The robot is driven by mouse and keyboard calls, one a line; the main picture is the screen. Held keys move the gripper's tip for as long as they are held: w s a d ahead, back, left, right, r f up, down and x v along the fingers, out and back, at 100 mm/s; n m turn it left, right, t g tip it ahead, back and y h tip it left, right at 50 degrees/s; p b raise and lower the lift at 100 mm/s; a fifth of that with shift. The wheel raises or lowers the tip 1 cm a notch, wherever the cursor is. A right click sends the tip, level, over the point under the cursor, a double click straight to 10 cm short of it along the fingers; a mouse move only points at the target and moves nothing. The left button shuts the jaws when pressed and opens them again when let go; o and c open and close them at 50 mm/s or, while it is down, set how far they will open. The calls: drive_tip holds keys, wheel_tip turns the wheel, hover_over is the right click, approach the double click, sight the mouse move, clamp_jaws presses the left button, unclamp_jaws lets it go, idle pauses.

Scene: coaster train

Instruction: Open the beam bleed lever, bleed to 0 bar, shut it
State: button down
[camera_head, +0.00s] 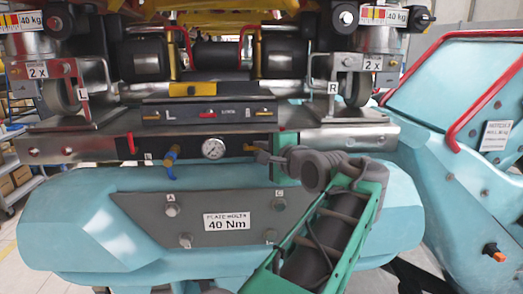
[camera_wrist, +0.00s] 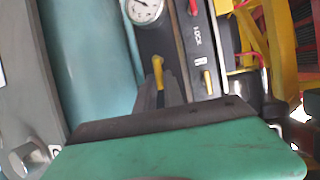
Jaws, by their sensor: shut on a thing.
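My gripper (camera_head: 264,157) reaches in from the right to the dark panel on the beam and is shut on a small yellow lever (camera_head: 263,143). In the wrist view the yellow lever (camera_wrist: 157,70) stands between the grey fingertips (camera_wrist: 160,92), its upper part showing above them. The rest of the lever is hidden by the fingers. A round white pressure gauge (camera_head: 214,148) sits left of the lever; it also shows cut off at the top of the wrist view (camera_wrist: 145,10). The pressure reading is too small to tell.
A grey plate (camera_head: 140,212) with bolts and a 40 Nm label (camera_head: 229,222) lies below. A black LOCK strip (camera_head: 228,113) runs above. A teal car body with red rails (camera_head: 452,142) stands right.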

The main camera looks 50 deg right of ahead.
drive_tip(key=shift+w+a+r+n+g, duration=0.15)
drive_tip(key=shift+r+n+g, duration=0.4)
drive_tip(key=shift+n, duration=0.45)
drive_tip(key=shift+w+a+r+n+g+h+b, duration=0.1)
drive_tip(key=shift+r+n+g+h+b, duration=0.1)
drive_tip(key=shift+n+g+b, duration=0.35)
drive_tip(key=shift+w+a+r+n+g+h+b, duration=0.1)
drive_tip(key=shift+r+n+g+h+b, duration=0.2)
drive_tip(key=shift+n, duration=0.35)
drive_tip(key=shift+w+a+n+g+b, duration=0.3)
drive_tip(key=shift+n+g+b, duration=0.3)
drive_tip(key=shift+n+b, duration=0.5)
drive_tip(key=n+g+h+b, duration=0.1)
drive_tip(key=b, duration=0.1)
drive_tip(key=w+a+r+n+b, duration=0.1)
drive_tip(key=b, duration=0.1)
drive_tip(key=shift+w+n+g+h+b, duration=0.1)
drive_tip(key=shift+n+g+h+b, duration=0.2)
drive_tip(key=shift+g+h+b, duration=0.1)
drive_tip(key=shift+w+a+r+n+g+h, duration=0.25)
drive_tip(key=shift+n+g+h, duration=0.25)
drive_tip(key=shift+n, duration=0.2)
drive_tip(key=shift+w+a+n+g+h+p, duration=0.15)
drive_tip(key=shift+n+g+h+p, duration=0.25)
drive_tip(key=shift+n, duration=0.3)
drive_tip(key=shift+r, duration=0.1)
